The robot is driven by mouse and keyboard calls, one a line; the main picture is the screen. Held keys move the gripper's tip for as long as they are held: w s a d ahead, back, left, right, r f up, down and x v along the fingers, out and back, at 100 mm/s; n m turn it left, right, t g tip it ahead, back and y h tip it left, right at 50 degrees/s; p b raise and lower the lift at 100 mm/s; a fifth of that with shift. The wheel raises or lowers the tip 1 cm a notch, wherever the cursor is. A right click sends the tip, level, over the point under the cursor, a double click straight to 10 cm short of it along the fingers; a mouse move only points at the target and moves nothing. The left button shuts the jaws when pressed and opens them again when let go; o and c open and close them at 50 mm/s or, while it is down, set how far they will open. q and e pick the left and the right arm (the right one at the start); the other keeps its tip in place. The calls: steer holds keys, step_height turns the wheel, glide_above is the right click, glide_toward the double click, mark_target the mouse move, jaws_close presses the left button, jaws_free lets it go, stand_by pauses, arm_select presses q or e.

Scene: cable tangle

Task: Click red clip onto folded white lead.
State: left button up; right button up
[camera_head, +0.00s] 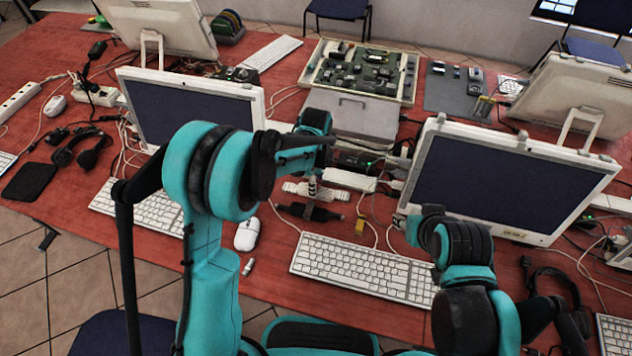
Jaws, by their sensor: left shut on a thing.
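The folded white lead (332,194) lies as a pale bundle on the red table, between the two front monitors. My left gripper (312,186) points down right over this bundle. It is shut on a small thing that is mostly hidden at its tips. I cannot make out a red clip for sure, and I cannot tell whether the held thing touches the lead. My right arm (464,252) comes in from the lower right, in front of the right monitor. Its fingers do not show clearly.
A dark cable piece (310,212) and a yellow connector (360,226) lie close by. A white keyboard (362,268) and a mouse (247,234) are in front. The left monitor (190,108) and right monitor (505,188) flank the spot. A box (352,118) stands behind.

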arm_select(q)
steer(key=shift+f+b, duration=0.45)
steer(key=shift+f, duration=0.1)
stand_by(0.5)
steer(key=o, duration=1.5)
steer(key=shift+r, duration=0.15)
steer(key=shift+r+p, duration=2.4)
steer(key=shift+r, duration=1)
steer(key=shift+s+f, duration=0.1)
